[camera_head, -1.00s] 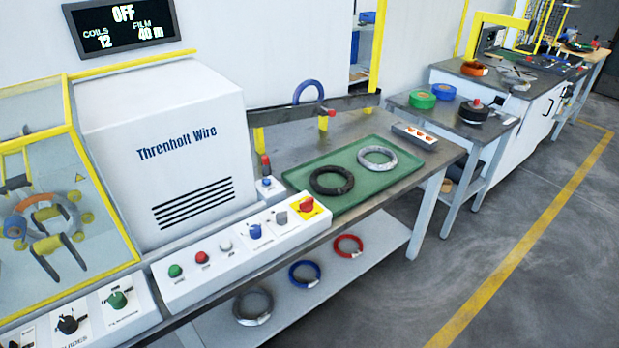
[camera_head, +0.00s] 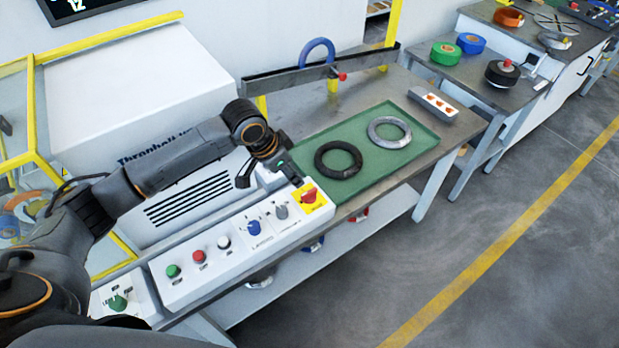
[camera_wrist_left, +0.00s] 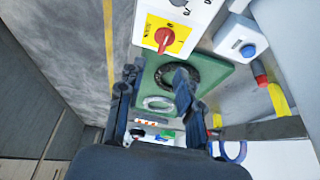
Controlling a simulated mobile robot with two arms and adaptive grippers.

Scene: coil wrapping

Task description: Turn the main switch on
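The main switch, a red rotary knob (camera_head: 309,196) on a yellow plate, sits at the right end of the white control panel. It also shows in the wrist view as a red knob (camera_wrist_left: 164,38) at the top. My left gripper (camera_head: 270,178) is above the panel's right end, just left of and behind the switch in the head view. Its two fingers (camera_wrist_left: 155,80) are spread with nothing between them, and the knob is apart from them. My right gripper is not in view.
Left of the switch on the panel are a grey knob (camera_head: 281,212), a blue knob (camera_head: 254,228), and white, red and green buttons. A green tray (camera_head: 400,160) with a black coil (camera_head: 338,160) and a silver coil (camera_head: 389,131) lies beyond. Floor at right is clear.

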